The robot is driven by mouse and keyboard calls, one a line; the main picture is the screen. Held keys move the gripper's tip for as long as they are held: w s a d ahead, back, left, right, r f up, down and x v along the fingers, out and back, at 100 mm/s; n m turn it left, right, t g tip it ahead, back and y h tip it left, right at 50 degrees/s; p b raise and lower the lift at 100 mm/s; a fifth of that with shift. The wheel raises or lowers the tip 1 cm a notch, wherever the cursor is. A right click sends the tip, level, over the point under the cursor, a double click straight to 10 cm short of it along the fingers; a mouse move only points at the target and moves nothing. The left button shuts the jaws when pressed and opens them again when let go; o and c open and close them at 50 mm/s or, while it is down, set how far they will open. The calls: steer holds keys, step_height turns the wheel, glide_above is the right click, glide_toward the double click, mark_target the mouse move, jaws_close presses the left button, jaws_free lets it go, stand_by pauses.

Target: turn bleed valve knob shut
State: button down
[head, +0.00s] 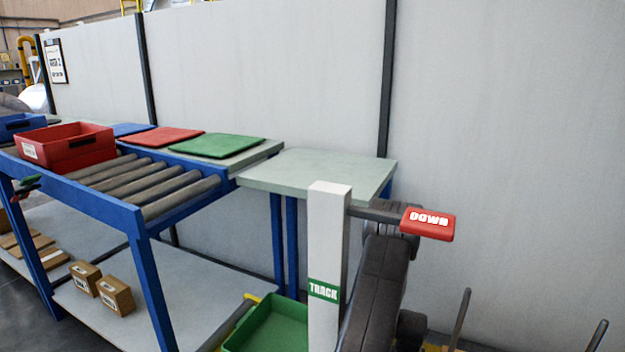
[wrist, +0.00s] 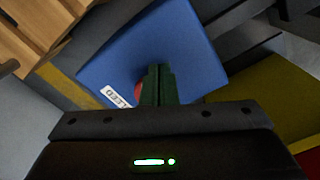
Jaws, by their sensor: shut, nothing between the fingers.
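A blue housing (wrist: 185,45) with a white label (wrist: 117,96) fills the middle of the wrist view; the label's lettering is turned round and partly hard to read. A small part of a red knob (wrist: 138,92) shows on the housing at the left side of my fingers. The rest of the knob is hidden behind them. My gripper (wrist: 158,72) has its dark green fingers together, empty, in front of the housing and over the knob. I cannot tell whether the fingers touch the knob. The blue housing, knob and gripper cannot be made out in the head view.
A white post (head: 328,230) marked TRACK stands at centre, with a red DOWN handle (head: 428,223) to its right. A roller conveyor (head: 165,190) carries a red crate (head: 62,158) on the left. A green bin (head: 270,328) sits low beside the post. A pale wall stands behind.

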steer(key=shift+s, duration=0.1)
steer(key=shift+s, duration=0.2)
step_height(320, 180, up, 6)
steer(key=p, duration=0.3)
steer(key=shift+d, duration=0.1)
stand_by(0.3)
